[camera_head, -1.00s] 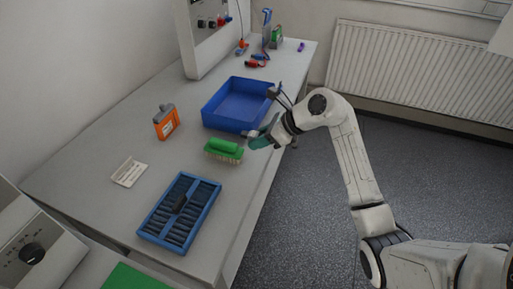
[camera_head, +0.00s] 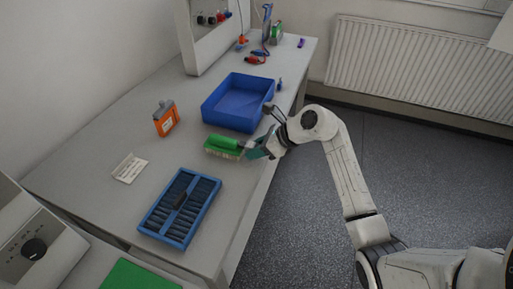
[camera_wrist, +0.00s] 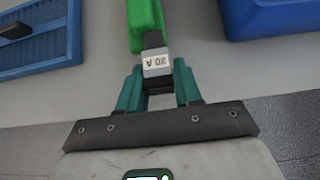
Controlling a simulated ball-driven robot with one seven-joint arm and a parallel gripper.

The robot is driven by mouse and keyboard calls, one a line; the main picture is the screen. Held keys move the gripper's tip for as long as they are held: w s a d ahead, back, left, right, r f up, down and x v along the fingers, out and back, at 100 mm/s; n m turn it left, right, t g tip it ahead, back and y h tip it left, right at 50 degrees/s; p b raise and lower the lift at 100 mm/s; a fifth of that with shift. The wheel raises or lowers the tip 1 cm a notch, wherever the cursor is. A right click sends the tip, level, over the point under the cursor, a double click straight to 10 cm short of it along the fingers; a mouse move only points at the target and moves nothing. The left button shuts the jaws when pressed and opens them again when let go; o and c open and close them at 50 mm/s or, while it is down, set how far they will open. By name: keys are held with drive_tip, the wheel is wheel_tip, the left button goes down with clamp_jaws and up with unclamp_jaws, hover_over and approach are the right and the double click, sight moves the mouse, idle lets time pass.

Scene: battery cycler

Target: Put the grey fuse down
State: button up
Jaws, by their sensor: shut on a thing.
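My gripper (camera_wrist: 157,78) has teal fingers shut on the grey fuse (camera_wrist: 156,64), a small block with a white "30 A" label and a dark end. In the head view my gripper (camera_head: 257,148) is at the right edge of the bench, right beside the green brush (camera_head: 224,147). The fuse is small there and mostly hidden. In the wrist view the fuse's dark end is very close to the green brush (camera_wrist: 145,18); I cannot tell whether they touch.
A blue tray (camera_head: 215,117) stands behind the brush. A blue rack (camera_head: 150,232) with dark slots lies nearer. Bare bench (camera_head: 105,205) lies between card and rack.

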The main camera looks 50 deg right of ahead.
drive_tip(key=o, duration=0.8)
